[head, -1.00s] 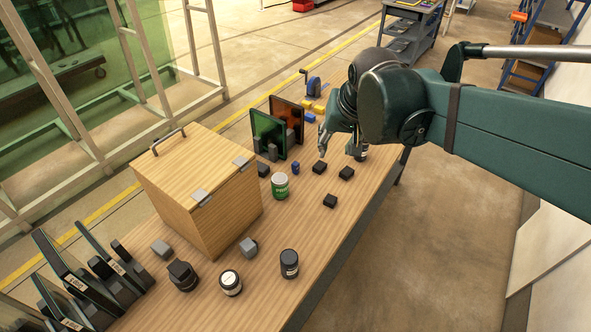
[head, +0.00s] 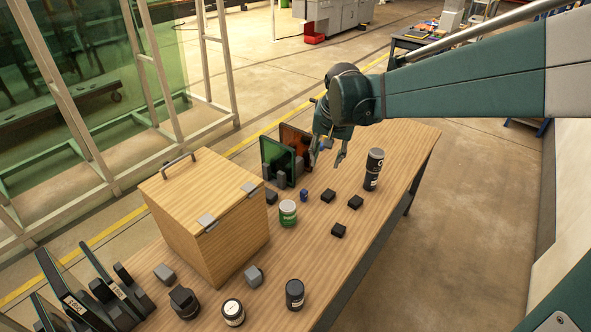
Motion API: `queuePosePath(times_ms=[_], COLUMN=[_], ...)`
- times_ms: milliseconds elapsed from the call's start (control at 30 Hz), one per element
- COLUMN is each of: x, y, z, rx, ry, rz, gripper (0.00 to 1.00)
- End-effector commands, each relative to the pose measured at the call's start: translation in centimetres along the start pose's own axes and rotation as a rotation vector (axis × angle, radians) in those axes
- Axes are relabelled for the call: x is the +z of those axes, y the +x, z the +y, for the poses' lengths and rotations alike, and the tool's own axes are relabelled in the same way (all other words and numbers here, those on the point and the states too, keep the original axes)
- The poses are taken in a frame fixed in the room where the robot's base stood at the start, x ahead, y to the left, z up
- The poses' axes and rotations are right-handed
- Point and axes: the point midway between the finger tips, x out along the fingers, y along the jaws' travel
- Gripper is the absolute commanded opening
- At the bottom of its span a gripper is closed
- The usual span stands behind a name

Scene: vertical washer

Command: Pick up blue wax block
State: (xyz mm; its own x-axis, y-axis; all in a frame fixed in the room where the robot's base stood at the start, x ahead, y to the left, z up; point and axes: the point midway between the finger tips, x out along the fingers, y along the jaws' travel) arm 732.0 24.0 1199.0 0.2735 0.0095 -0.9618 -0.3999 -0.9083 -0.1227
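A small blue block (head: 304,195), likely the blue wax block, stands on the wooden table between the green-labelled jar and the dark panels. My gripper (head: 327,160) hangs above the table, beyond and slightly right of this block in the picture. Its two fingers point down and are spread apart, with nothing held between them. A bit of blue (head: 325,146) shows behind the fingers, but I cannot tell what it belongs to.
A green panel (head: 277,157) and an orange panel (head: 297,143) stand left of my gripper. The green-labelled jar (head: 288,213) and several black blocks (head: 328,195) are near. Stacked dark jars (head: 373,170) stand right. A wooden box (head: 205,215) fills the left.

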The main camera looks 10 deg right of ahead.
Motion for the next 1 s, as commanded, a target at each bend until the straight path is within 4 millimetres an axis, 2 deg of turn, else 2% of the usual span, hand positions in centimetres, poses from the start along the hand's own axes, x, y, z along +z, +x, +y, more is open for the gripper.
queuePosePath(times_ms=[500,1000], x=[-4.7,-7.8], y=[8.6,18.2], z=[-3.2,-5.5], rx=[0.042,0.092], ry=[0.11,0.216], rz=[-0.077,-0.146], gripper=[0.35,0.35])
